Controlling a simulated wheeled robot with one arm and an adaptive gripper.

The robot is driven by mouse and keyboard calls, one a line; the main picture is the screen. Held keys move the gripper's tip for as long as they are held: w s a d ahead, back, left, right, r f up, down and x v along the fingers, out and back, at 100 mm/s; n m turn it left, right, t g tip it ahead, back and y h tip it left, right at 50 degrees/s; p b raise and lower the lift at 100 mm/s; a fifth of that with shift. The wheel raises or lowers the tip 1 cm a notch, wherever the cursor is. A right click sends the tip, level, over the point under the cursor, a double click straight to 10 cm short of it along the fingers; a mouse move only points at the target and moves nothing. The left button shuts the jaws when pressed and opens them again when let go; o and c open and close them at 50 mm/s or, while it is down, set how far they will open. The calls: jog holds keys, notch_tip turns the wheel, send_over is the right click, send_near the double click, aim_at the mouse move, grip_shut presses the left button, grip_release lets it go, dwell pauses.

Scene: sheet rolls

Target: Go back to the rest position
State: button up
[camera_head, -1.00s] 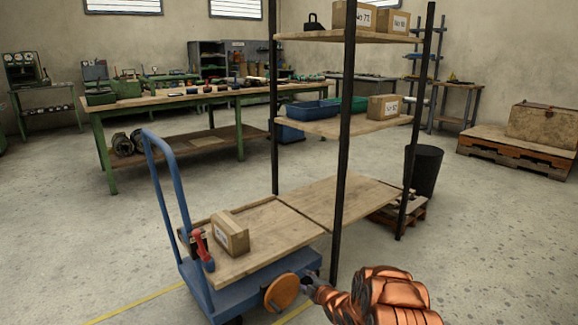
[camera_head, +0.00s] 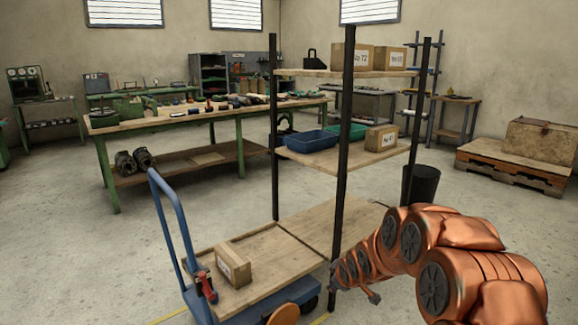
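My arm comes in at the lower right of the head view, its copper-coloured links folded in front of the shelf rack. My gripper (camera_head: 337,302) seems to be at its lower left end, small and dark against the floor. A round brown disc (camera_head: 283,314) shows at the bottom edge, beside the blue trolley and partly cut off. It is apart from my arm.
A blue trolley (camera_head: 172,222) carries a cardboard box (camera_head: 234,265) and a red tool (camera_head: 207,287). A rack with black posts (camera_head: 344,150) stands close by the arm. A workbench (camera_head: 165,118), a black bin (camera_head: 421,184) and a chest on a pallet (camera_head: 543,145) stand farther back. Floor at right is open.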

jog(key=s+d+r+m+g+h+p, duration=0.1)
jog(key=s+d+r+m+g+p, duration=0.3)
jog(key=s+r, duration=0.6)
jog(key=s+r+m+g+h+p, duration=0.1)
jog(key=s+r+p, duration=0.6)
jog(key=s, duration=0.5)
jog(key=s+r+m+g+p, duration=0.1)
jog(key=s+r, duration=0.3)
jog(key=s, duration=0.5)
jog(key=s+r+m+g+p, duration=0.2)
jog(key=s+r+p, duration=0.2)
jog(key=s, duration=0.5)
jog(key=s+r+m+g+p, duration=0.1)
jog(key=s+r+m+p, duration=0.1)
jog(key=s+r, duration=0.4)
jog(key=s+p, duration=0.1)
jog(key=s, duration=0.2)
jog(key=shift+s+g+y, duration=0.3)
jog(key=shift+s+y, duration=0.1)
jog(key=shift+s+r, duration=0.15)
jog(key=shift+s, duration=0.15)
jog(key=shift+c, duration=0.5)
